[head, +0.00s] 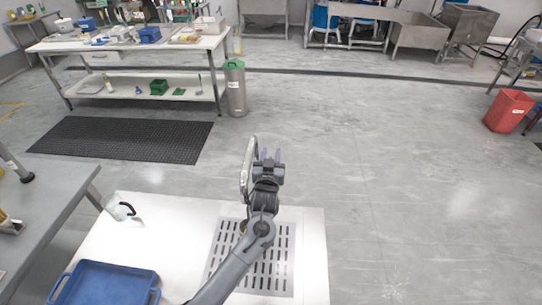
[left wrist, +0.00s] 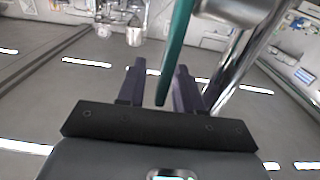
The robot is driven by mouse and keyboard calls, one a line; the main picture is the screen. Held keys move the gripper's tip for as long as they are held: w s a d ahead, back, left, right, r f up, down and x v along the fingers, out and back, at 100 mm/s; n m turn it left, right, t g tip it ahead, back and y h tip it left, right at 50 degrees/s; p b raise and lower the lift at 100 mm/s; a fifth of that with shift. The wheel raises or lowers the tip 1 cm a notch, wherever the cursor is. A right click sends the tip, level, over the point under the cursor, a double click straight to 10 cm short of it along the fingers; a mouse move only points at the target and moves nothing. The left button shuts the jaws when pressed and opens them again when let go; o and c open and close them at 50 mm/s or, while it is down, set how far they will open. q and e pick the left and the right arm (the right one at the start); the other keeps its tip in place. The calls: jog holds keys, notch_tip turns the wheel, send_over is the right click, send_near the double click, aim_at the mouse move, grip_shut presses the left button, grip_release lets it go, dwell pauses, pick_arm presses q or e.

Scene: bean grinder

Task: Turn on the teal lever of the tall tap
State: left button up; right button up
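The tall tap (head: 247,165) rises from the white counter as a grey metal column, just left of my left gripper (head: 270,155) in the head view. In the left wrist view its shiny metal pipe (left wrist: 238,65) slants at the right. The teal lever (left wrist: 178,45) hangs down in the left wrist view, its lower end between the two purplish fingers of my left gripper (left wrist: 158,85). The fingers are apart, with gaps showing on both sides of the lever. I cannot make out the lever in the head view. My right gripper is not in view.
A slotted drain grate (head: 279,262) lies under my left arm on the white counter (head: 165,235). A blue tray (head: 110,282) and a white pitcher-like vessel (head: 120,209) are at the left. A grey table (head: 45,205) stands at the far left. Floor beyond the counter is open.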

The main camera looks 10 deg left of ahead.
pick_arm(q)
jog(key=shift+c, duration=0.3)
grip_shut()
jog(key=t+b, duration=0.1)
jog(key=s+t+b, duration=0.1)
jog(key=b, duration=0.1)
jog(key=shift+s+d+f, duration=0.1)
jog(key=shift+s+f, duration=0.2)
jog(key=shift+s+r+t+b, duration=0.2)
jog(key=shift+r+t+b, duration=0.1)
jog(key=shift+b, duration=0.15)
